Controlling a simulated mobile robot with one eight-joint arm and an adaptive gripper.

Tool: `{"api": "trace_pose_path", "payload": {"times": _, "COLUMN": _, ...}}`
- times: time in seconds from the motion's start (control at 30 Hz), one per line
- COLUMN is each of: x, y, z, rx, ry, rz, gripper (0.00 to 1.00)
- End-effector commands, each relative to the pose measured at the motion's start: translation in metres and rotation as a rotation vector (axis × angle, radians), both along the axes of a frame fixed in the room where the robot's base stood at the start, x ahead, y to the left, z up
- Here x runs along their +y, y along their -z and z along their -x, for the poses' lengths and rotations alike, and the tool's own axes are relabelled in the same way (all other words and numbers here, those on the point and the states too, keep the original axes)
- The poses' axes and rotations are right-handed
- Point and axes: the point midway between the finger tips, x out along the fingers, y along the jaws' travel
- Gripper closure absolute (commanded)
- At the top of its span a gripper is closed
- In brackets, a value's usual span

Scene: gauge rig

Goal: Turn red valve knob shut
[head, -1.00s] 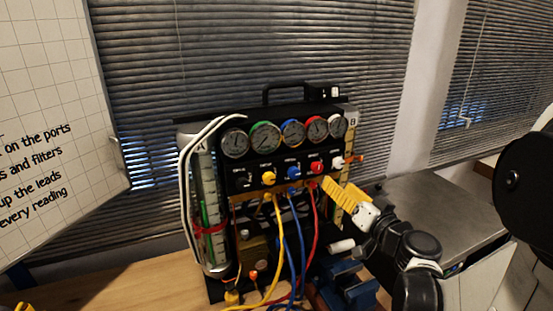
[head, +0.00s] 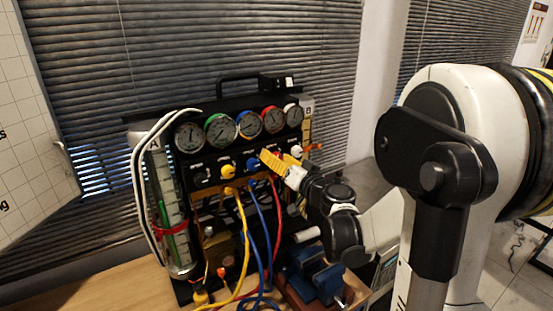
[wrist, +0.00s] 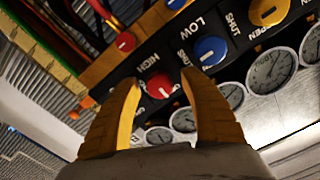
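The red valve knob (wrist: 160,84) sits on the black gauge panel below the word HIGH in the wrist view. My gripper (wrist: 163,80) has two yellow fingers spread apart, one on each side of the knob, with a gap on both sides. I cannot tell how deep the fingertips reach around it. The knob's exact turn is not clear.
The blue knob (wrist: 210,50) is close beside one finger. The yellow knob (head: 228,171) is further left, and a white knob (head: 296,151) is to the right. Gauges (head: 250,125) line the panel top. Yellow, blue and red hoses (head: 277,220) hang below.

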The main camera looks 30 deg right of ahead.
Motion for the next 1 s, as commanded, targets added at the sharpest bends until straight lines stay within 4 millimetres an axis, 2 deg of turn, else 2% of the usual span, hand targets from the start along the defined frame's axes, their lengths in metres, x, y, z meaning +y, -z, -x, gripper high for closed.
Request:
{"api": "trace_pose_path", "payload": {"times": 0.03, "x": 0.0000, "y": 0.0000, "z": 0.0001, "rx": 0.000, "ry": 0.000, "rz": 0.000, "gripper": 0.59}}
{"api": "trace_pose_path", "payload": {"times": 0.17, "x": 0.0000, "y": 0.0000, "z": 0.0002, "rx": 0.000, "ry": 0.000, "rz": 0.000, "gripper": 0.99}}
{"api": "trace_pose_path", "payload": {"times": 0.2, "x": 0.0000, "y": 0.0000, "z": 0.0003, "rx": 0.000, "ry": 0.000, "rz": 0.000, "gripper": 1.00}}
{"api": "trace_pose_path", "payload": {"times": 0.57, "x": -0.0001, "y": 0.0004, "z": 0.0004, "rx": 0.002, "ry": 0.000, "rz": -0.050, "gripper": 1.00}}
{"api": "trace_pose_path", "payload": {"times": 0.77, "x": -0.0002, "y": 0.0008, "z": 0.0005, "rx": 0.006, "ry": 0.000, "rz": -0.168, "gripper": 1.00}}
{"api": "trace_pose_path", "payload": {"times": 1.0, "x": -0.0005, "y": 0.0010, "z": 0.0004, "rx": 0.013, "ry": 0.000, "rz": -0.382, "gripper": 1.00}}
